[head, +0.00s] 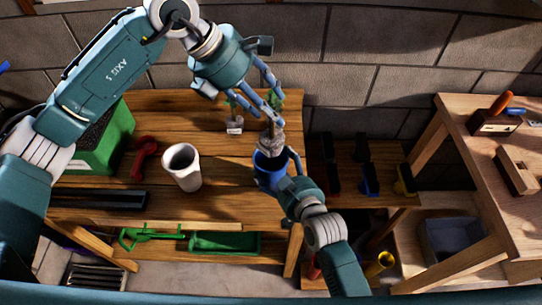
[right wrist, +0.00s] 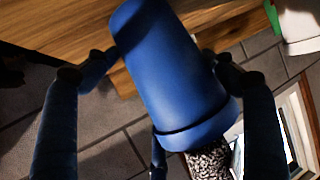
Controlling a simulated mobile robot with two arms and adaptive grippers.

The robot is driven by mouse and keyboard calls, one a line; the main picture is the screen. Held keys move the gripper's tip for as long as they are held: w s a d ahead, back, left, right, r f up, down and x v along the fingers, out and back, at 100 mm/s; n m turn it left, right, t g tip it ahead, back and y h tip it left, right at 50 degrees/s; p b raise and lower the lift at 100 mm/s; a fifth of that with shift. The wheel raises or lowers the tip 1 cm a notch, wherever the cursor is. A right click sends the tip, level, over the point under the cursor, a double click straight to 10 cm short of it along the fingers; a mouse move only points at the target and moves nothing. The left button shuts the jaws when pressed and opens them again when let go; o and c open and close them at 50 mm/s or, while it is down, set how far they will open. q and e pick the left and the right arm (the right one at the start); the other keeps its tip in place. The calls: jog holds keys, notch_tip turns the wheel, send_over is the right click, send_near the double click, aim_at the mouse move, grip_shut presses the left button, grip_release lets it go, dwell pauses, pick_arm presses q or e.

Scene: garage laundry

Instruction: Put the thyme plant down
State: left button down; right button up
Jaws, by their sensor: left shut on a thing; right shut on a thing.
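The thyme plant shows green leaves (head: 277,98) and a grey root ball (head: 271,140) in the head view. My left gripper (head: 272,112) is shut on the thyme plant from above, with the root ball below its fingers. My right gripper (head: 273,176) is shut on a blue pot (head: 268,168) near the table's right end. In the right wrist view, fingers flank the blue pot (right wrist: 175,75), and the speckled root ball (right wrist: 208,163) shows at its rim. How deep the root ball sits in the pot is hidden.
A white pot (head: 182,168), a small labelled plant (head: 234,126), a red tool (head: 143,158) and a green soil box (head: 105,145) stand on the wooden table (head: 215,199). A second bench (head: 460,108) stands at right.

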aim_at(268, 132)
pick_arm(q)
notch_tip(268, 132, down, 9)
jog(key=shift+r, duration=0.1)
pick_arm(e)
jog(key=shift+f, duration=0.1)
dwell(0.3)
pick_arm(q)
jog(key=c, duration=0.8)
grip_release()
jog(key=shift+o, duration=0.2)
pick_arm(e)
jog(key=shift+s, duration=0.1)
pick_arm(q)
jog(key=v, duration=1.2)
